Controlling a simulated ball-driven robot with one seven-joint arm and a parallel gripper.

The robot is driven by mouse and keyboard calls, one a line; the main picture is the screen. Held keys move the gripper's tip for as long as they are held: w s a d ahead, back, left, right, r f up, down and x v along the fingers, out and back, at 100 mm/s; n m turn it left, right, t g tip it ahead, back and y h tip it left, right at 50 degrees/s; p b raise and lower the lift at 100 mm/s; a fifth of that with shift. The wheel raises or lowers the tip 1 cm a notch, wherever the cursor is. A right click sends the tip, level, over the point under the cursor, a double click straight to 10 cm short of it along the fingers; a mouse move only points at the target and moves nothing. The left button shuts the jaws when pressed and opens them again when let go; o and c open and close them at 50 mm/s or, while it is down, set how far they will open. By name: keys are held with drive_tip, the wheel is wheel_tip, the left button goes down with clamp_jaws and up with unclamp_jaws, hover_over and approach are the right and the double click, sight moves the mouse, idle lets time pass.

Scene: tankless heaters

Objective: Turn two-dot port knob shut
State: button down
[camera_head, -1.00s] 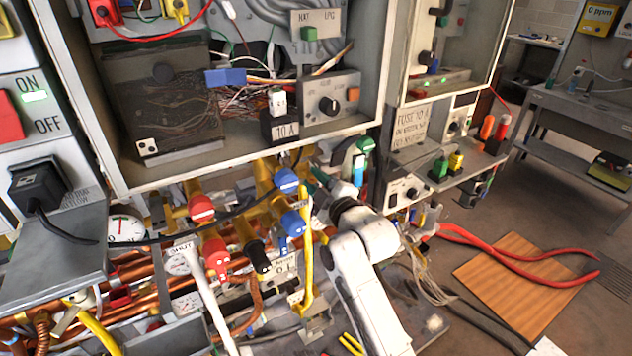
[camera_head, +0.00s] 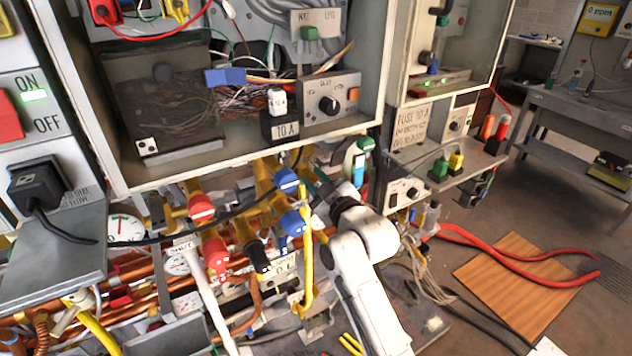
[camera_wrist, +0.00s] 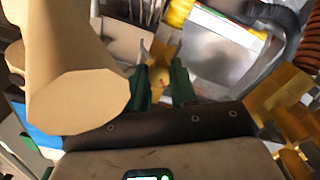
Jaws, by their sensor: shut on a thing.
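My gripper (camera_head: 322,188) is to the right of the blue-handled valves, at the yellow pipework; its fingertips are mostly hidden in the head view. In the wrist view its two green fingers (camera_wrist: 158,82) are shut on a small yellow rounded part (camera_wrist: 158,76), with a small reddish mark on it. I cannot make out two dots on it. An upper blue knob (camera_head: 287,180) and a lower blue knob (camera_head: 292,223) sit left of my gripper. A red knob (camera_head: 201,208) and a red handle with pale dots (camera_head: 214,250) are further left.
A yellow hose (camera_head: 308,265) hangs close to the left of my arm. The open grey cabinet (camera_head: 240,150) overhangs the pipes. A black cable (camera_head: 150,240) crosses in front of the valves.

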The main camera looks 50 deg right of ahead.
drive_tip(key=m, duration=0.4)
drive_tip(key=shift+m, duration=0.3)
drive_tip(key=shift+f+m+p, duration=0.1)
drive_tip(key=shift+m+p, duration=0.45)
drive_tip(key=shift+m, duration=1.35)
drive_tip(key=c, duration=0.9)
unclamp_jaws()
drive_tip(key=b+v, duration=0.2)
drive_tip(key=v, duration=0.8)
drive_tip(key=shift+s+a, duration=0.1)
drive_tip(key=shift+s, duration=0.3)
